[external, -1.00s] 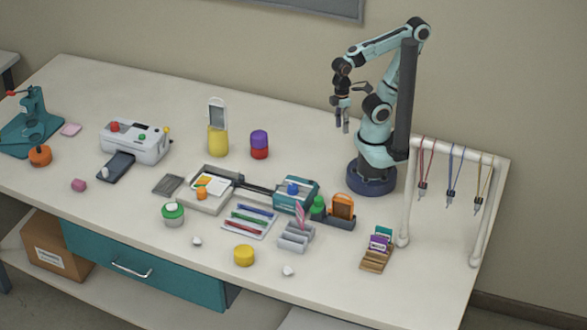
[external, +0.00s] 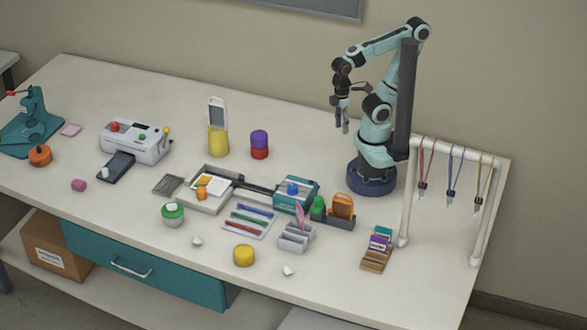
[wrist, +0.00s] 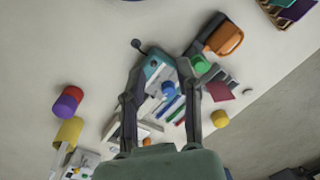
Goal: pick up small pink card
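A small pink card (external: 299,211) stands tilted in a grey slotted holder (external: 292,242). A dark pink card (wrist: 220,91) shows in the wrist view right of my fingers and looks like the same one. Another flat pink piece (external: 70,130) lies on the table at the far left, near the teal press. My gripper (external: 342,120) hangs high above the table, behind and to the right of the holder. In the wrist view my gripper (wrist: 161,85) has its two fingers spread wide with nothing held between them.
A teal device (external: 296,193), a green-capped bottle (external: 318,206) and an orange item (external: 342,206) stand close to the holder. A lanyard rack (external: 450,148) and a wooden card stand (external: 376,260) are to the right. A yellow round pot (external: 244,255) stands in front.

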